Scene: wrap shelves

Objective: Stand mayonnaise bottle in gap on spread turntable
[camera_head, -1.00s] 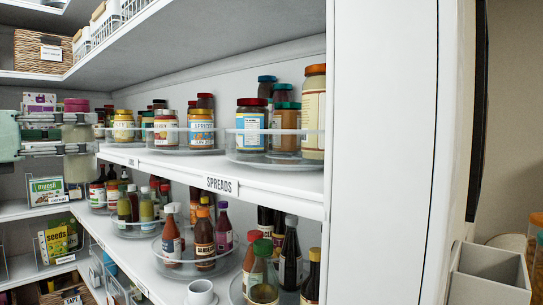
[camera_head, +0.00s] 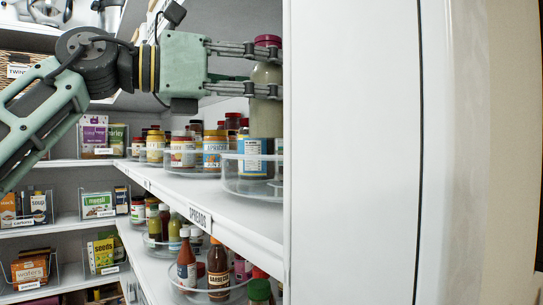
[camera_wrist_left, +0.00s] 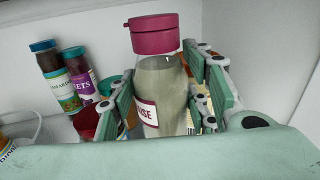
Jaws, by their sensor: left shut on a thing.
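The mayonnaise bottle (camera_head: 265,114), pale with a dark red cap, is held upright in my left gripper (camera_head: 265,70) above the nearest spread turntable (camera_head: 232,186). In the left wrist view the bottle (camera_wrist_left: 165,82) stands between both fingers of the gripper (camera_wrist_left: 160,105), with part of its label, ending in "ISE", showing. The turntable has a clear rim and carries a blue-labelled jar (camera_head: 256,157). The shelf's white end panel hides its right side. My right gripper is not in view.
Another spread turntable (camera_head: 190,173) with several jars stands further back on the "SPREADS" shelf (camera_head: 215,205). The white end panel (camera_head: 350,150) stands close right of the gripper. Sauce bottles fill the shelf below.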

